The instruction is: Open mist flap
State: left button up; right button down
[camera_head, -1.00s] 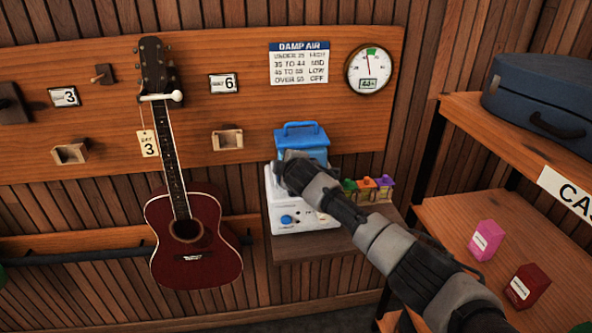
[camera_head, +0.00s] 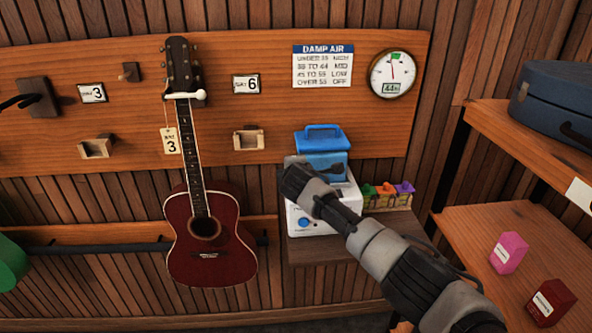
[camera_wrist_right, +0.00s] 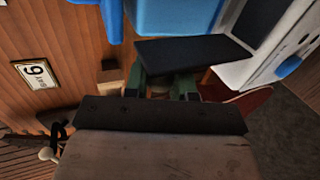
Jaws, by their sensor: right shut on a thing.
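The humidifier has a white base (camera_head: 308,223) with a blue knob and a blue tank (camera_head: 322,142) with a handle on top. A dark flat panel, which looks like the mist flap (camera_head: 337,171), shows at the tank's lower front; in the right wrist view the flap (camera_wrist_right: 195,52) lies right beyond the fingers. My right gripper (camera_head: 292,176) is in front of the humidifier's left part and hides some of it. In the wrist view its green-grey fingers (camera_wrist_right: 161,86) are close together at the flap's edge; the grip itself is partly hidden. My left gripper is not in view.
A dark red guitar (camera_head: 208,240) hangs close to the left. A gauge (camera_head: 393,74) and a damp air chart (camera_head: 323,66) are above. Shelving with boxes (camera_head: 508,252) stands right.

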jog(key=c, duration=1.2)
grip_release()
jog(key=shift+c, duration=0.2)
jog(key=shift+a, duration=0.1)
jog(key=shift+s, duration=0.1)
jog(key=b+v, duration=0.1)
jog(key=v, duration=0.9)
jog(key=shift+s, duration=0.25)
jog(key=shift+r, duration=0.15)
jog(key=shift+c, duration=0.3)
